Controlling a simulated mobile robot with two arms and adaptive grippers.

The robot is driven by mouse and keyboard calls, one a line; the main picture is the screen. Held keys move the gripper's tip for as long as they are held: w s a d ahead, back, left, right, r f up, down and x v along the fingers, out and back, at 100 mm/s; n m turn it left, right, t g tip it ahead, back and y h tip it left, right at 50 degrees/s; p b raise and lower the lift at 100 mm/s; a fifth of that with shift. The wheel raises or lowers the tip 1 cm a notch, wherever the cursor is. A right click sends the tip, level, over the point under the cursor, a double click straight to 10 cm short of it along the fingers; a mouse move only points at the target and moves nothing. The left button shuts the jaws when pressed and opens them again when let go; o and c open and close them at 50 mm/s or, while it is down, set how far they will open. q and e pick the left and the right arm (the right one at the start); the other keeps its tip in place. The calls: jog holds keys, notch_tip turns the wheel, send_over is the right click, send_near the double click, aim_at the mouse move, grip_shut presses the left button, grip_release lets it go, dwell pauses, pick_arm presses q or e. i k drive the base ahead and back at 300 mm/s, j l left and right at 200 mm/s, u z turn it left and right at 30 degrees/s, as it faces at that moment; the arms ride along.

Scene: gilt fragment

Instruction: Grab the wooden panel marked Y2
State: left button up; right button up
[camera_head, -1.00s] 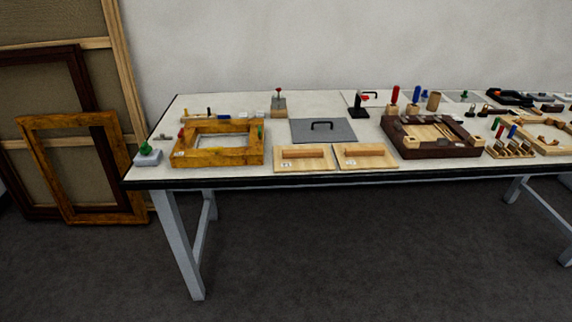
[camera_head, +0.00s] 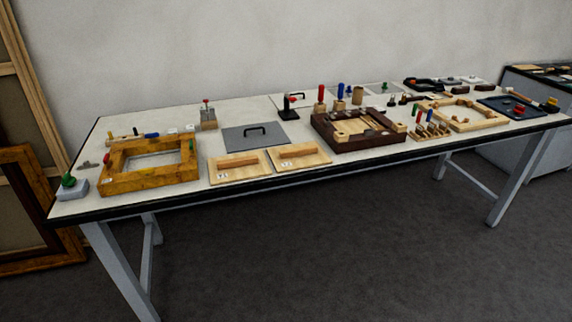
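Two light wooden panels lie side by side near the table's front edge, each with a raised wooden bar and a small white label. They are the left panel (camera_head: 250,172) and the right panel (camera_head: 310,160). The labels are too small to read surely, so I cannot tell which one is marked Y2. Nothing covers either panel. Neither of my grippers shows in the head view.
The panels lie on a long white table (camera_head: 200,200). A gold frame (camera_head: 120,182) is left of them, a grey plate with a black handle (camera_head: 235,146) behind, and a dark wooden frame (camera_head: 365,143) to the right. Dark floor in front is clear.

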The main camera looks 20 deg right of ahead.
aim_at(288, 158)
jog(key=i+j, duration=0.3)
jog(key=i, duration=0.15)
jog(key=i+j, duration=0.3)
jog(key=i, duration=0.15)
jog(key=z, duration=0.05)
